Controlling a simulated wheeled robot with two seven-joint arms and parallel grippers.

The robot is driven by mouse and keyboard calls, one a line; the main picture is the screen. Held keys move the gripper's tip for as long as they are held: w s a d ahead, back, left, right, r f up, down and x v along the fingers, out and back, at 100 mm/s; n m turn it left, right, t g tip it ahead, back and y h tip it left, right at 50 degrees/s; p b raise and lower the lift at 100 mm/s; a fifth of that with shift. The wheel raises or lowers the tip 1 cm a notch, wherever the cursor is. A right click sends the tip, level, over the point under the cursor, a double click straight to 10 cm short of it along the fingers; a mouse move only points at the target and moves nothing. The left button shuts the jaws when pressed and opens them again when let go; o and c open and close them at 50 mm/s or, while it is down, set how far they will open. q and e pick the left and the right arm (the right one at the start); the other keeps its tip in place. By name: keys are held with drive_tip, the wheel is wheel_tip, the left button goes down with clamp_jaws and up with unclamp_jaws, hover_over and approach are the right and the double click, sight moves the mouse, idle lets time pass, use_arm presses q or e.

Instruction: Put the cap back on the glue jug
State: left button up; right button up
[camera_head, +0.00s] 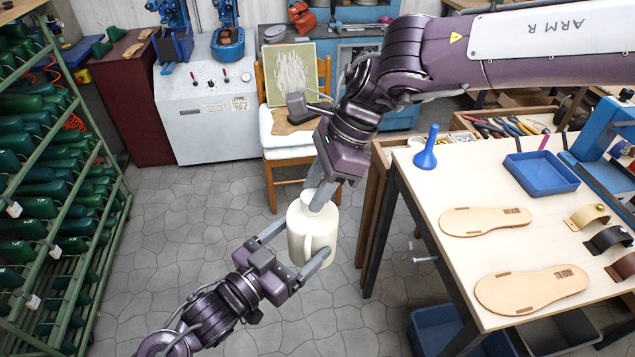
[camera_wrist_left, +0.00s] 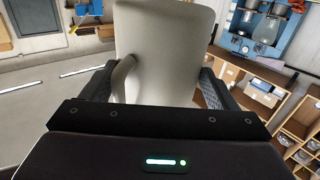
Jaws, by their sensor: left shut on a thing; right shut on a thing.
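The cream glue jug (camera_head: 299,222) is held upright above the floor, left of the workbench. My left gripper (camera_head: 296,247) is shut around its body from the lower left. In the left wrist view the jug (camera_wrist_left: 172,45) fills the space between the two fingers, with its handle on the left. My right gripper (camera_head: 318,200) comes down from above and is shut at the jug's mouth. A pale piece between its fingers looks like the cap (camera_head: 308,194). The fingers partly hide it and the mouth, so I cannot tell whether the cap is seated.
The workbench (camera_head: 450,185) on the right carries a blue funnel (camera_head: 428,150), a blue tray (camera_head: 540,174) and leather soles (camera_head: 530,290). A chair (camera_head: 285,140) stands behind the jug. A green rack (camera_head: 100,215) stands at the left. Open floor lies between.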

drive_tip(key=shift+f, duration=0.3)
